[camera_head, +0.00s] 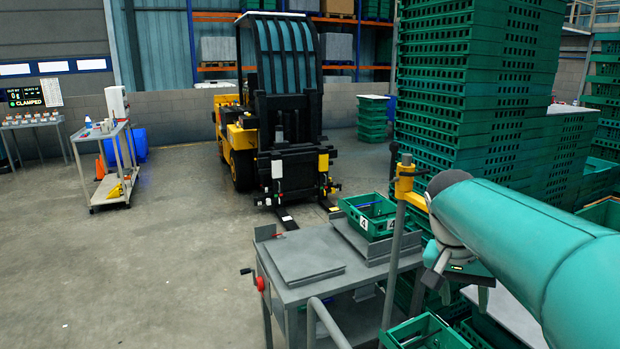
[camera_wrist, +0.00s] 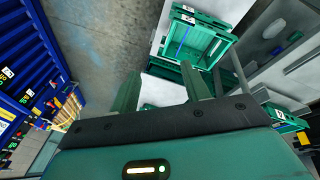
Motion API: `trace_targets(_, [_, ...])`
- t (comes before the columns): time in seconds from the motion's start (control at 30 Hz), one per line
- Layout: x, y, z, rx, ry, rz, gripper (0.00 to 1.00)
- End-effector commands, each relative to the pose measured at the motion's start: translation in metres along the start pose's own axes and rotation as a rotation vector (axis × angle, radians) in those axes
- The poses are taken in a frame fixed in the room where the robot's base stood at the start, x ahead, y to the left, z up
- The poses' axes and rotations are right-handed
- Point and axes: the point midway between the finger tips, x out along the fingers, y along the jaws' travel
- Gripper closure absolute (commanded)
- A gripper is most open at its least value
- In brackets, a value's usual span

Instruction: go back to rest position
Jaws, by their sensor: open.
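My gripper (camera_head: 457,284) hangs at the right in the head view, beside the grey worktable and partly hidden by my own arm. In the wrist view my gripper (camera_wrist: 162,76) shows two green fingers set apart, with nothing held between them. A green crate (camera_head: 369,217) labelled 4 stands on the right part of the worktable, apart from my gripper. In the wrist view a green crate (camera_wrist: 224,42) with a blue strip inside lies beyond the fingers.
The worktable (camera_head: 306,258) has a red-knobbed crank. A post with a yellow clamp (camera_head: 404,185) rises by my arm. Tall green crate stacks (camera_head: 475,100) fill the right. Another crate (camera_head: 428,334) is low in front.

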Motion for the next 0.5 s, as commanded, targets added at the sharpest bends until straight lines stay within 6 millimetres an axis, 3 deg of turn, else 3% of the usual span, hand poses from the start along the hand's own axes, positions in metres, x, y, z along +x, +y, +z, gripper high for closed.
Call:
trace_targets(0.27, [-0.005,-0.002,0.089,-0.250,0.097,-0.254,0.53])
trace_targets(0.5, [0.004,-0.009,0.162,-0.439,0.242,-0.384,0.53])
